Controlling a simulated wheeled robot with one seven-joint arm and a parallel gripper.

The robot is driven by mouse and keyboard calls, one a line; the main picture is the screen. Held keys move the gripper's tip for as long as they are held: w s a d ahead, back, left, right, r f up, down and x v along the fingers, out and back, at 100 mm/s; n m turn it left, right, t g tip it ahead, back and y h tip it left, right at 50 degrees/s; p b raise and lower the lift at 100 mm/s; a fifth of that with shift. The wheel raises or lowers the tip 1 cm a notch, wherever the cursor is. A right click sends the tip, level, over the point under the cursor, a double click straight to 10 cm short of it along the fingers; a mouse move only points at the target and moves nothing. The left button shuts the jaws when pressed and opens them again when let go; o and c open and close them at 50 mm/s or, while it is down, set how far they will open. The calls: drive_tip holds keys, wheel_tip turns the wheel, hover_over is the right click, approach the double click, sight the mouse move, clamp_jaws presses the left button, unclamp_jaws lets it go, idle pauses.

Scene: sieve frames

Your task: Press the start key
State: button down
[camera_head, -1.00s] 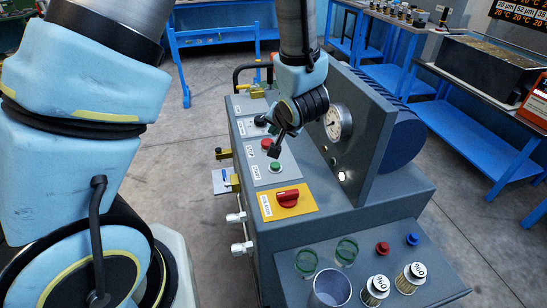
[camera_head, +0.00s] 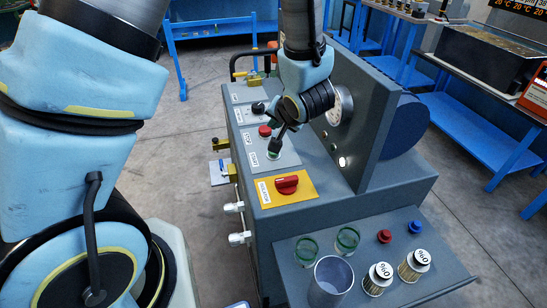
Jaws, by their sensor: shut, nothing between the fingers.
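The start key is a green round button (camera_head: 272,155) on a light grey plate on top of the grey machine, beside a label that seems to read START. My gripper (camera_head: 274,147) is shut and empty, pointing down right at the green button and hiding part of it. I cannot tell whether the fingertips touch the button or stand just above it. A red stop button (camera_head: 265,131) sits just behind the green one on the same plate.
A red rotary switch (camera_head: 287,185) on a yellow plate (camera_head: 268,196) is in front of the keys. An upright panel with a gauge (camera_head: 334,111) rises on the right. A black knob (camera_head: 258,107) is behind. Jars and filters stand on the front shelf (camera_head: 420,293).

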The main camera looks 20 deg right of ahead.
wheel_tip(320, 180, down, 4)
drive_tip(key=b, duration=0.4)
drive_tip(key=shift+f, duration=0.2)
drive_tip(key=shift+f+b, duration=0.5)
drive_tip(key=shift+f, duration=0.35)
drive_tip(key=shift+f, duration=0.1)
idle(0.9)
drive_tip(key=shift+f, duration=0.3)
drive_tip(key=shift+f, duration=0.5)
idle(0.6)
drive_tip(key=shift+r, duration=0.1)
drive_tip(key=shift+r+p, duration=0.85)
drive_tip(key=shift+p, duration=0.35)
wheel_tip(320, 180, up, 5)
drive_tip(key=p, duration=0.5)
drive_tip(key=shift+p, duration=0.4)
